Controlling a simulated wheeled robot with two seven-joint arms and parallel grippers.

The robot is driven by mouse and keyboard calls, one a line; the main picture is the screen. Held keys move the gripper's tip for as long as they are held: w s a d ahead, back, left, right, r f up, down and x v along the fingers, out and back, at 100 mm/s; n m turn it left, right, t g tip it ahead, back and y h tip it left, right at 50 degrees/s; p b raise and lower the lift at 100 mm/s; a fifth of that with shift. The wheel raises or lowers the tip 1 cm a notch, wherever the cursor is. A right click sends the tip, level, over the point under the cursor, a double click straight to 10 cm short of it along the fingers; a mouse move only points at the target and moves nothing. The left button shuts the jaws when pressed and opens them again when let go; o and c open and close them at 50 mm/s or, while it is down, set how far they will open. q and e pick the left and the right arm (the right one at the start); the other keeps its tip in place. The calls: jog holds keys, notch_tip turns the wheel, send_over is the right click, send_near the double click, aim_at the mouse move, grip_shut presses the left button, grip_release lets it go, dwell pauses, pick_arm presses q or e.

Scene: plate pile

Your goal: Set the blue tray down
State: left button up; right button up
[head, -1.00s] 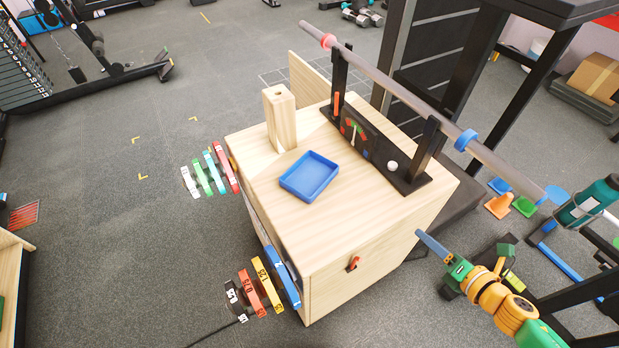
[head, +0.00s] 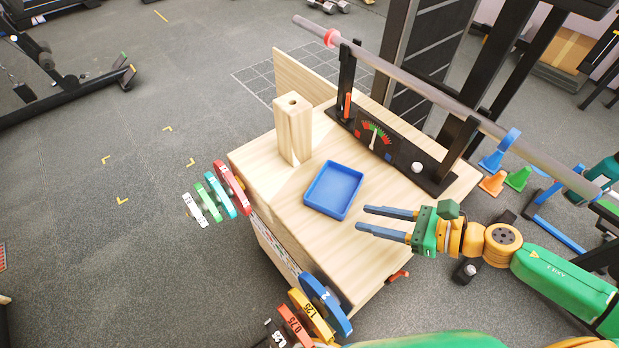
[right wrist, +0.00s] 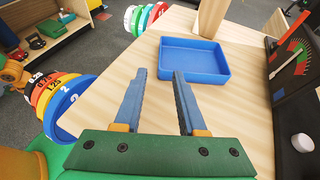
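The blue tray (head: 334,189) is a shallow, empty square tray. It lies flat on the wooden cabinet top (head: 290,205), in front of the wooden post. It also shows ahead of the fingers in the right wrist view (right wrist: 193,62). My right gripper (head: 361,218) is open and empty, its two fingers apart and pointing at the tray's right side. The fingertips are close to the tray, with a small gap. My left gripper is not in view.
A wooden post (head: 293,130) stands behind the tray. A black gauge stand (head: 385,140) carries a long bar (head: 430,92) along the right side. Coloured weight plates hang at the cabinet's left side (head: 215,192) and front (head: 325,303).

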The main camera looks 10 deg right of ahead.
aim_at(326, 208)
jog(key=p+x, duration=0.1)
jog(key=x, duration=0.5)
jog(key=shift+w, duration=0.15)
jog(key=shift+w+a, duration=0.2)
jog(key=shift+a, duration=0.15)
jog(key=p+x, duration=0.1)
jog(key=x, duration=0.3)
jog(key=shift+w+a+f, duration=0.15)
jog(key=shift+a, duration=0.2)
grip_shut()
dwell(0.5)
